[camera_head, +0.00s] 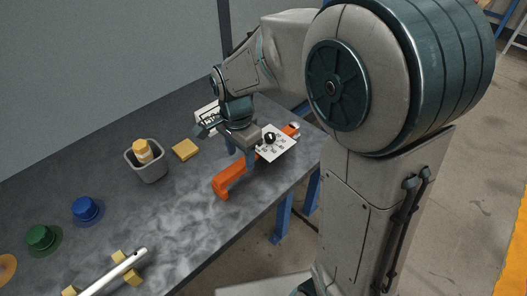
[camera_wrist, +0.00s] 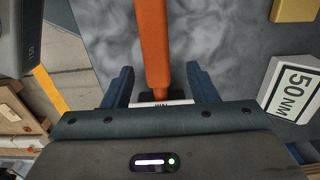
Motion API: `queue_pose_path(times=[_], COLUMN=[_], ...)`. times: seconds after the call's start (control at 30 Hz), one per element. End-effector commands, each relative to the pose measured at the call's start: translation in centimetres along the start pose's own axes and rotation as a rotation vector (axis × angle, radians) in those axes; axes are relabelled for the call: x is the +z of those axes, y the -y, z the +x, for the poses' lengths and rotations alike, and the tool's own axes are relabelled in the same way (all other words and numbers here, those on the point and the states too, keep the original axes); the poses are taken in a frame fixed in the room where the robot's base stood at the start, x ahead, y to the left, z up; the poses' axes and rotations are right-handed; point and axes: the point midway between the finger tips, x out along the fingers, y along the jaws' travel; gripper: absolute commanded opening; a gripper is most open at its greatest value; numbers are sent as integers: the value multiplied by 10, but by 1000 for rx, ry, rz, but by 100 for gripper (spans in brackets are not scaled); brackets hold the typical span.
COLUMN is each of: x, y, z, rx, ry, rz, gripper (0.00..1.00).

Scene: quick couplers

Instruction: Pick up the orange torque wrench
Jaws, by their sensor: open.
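The orange torque wrench (camera_head: 229,178) lies on the dark table near its right edge. My gripper (camera_head: 241,157) is open above the table, at the wrench's middle. In the wrist view the orange handle (camera_wrist: 153,45) runs down between the two blue fingers of my gripper (camera_wrist: 160,90), with a gap on each side. The gripper body hides the wrench's far end there. I cannot tell how far the fingertips are above the table.
A white "50 NM" sign (camera_wrist: 291,90) stands right of the fingers. A yellow block (camera_head: 185,150) and a grey bin (camera_head: 149,171) holding a yellowish piece lie left. Blue (camera_head: 87,209) and green (camera_head: 41,237) couplers and a pale tube (camera_head: 115,271) on yellow blocks are nearer. The table's middle is clear.

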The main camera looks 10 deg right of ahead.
Motion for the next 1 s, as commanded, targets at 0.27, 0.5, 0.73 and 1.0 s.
queue_pose_path(times=[0.27,0.5,0.73,1.0], x=[6,6,6,5], y=[-4,-4,-4,-3], z=[40,51,50,49], rx=[4,0,0,-2], ry=[1,0,0,-1], rz=[1,0,0,0], gripper=[53,53,25,0])
